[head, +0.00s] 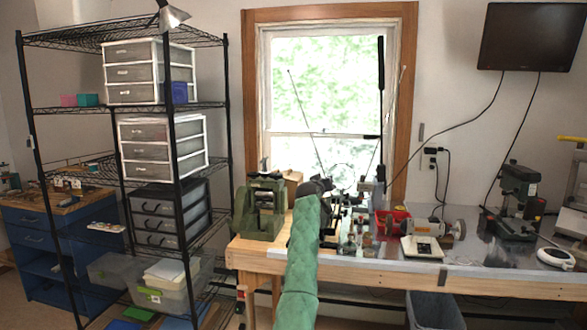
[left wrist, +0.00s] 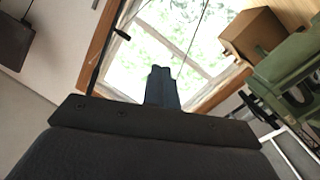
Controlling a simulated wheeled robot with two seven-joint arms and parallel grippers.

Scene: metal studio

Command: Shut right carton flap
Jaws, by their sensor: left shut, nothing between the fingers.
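A small brown carton (head: 292,176) stands on the workbench, left of my arm's end and behind the green machine. Its lower part is hidden, and I cannot make out its flaps. What looks like the same carton shows in the left wrist view (left wrist: 262,36) at upper right, apart from the fingers. My left gripper (left wrist: 162,72) is shut and empty, its dark fingers together in front of the window. In the head view the left gripper (head: 318,186) is a small dark shape just right of the carton; contact cannot be told. My right gripper is not in view.
The green machine (head: 259,208) stands at the bench's left end and also shows in the left wrist view (left wrist: 290,72). Cluttered tools, a red bin (head: 393,224) and a drill press (head: 518,200) fill the bench rightward. A wire shelf (head: 122,108) stands at left.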

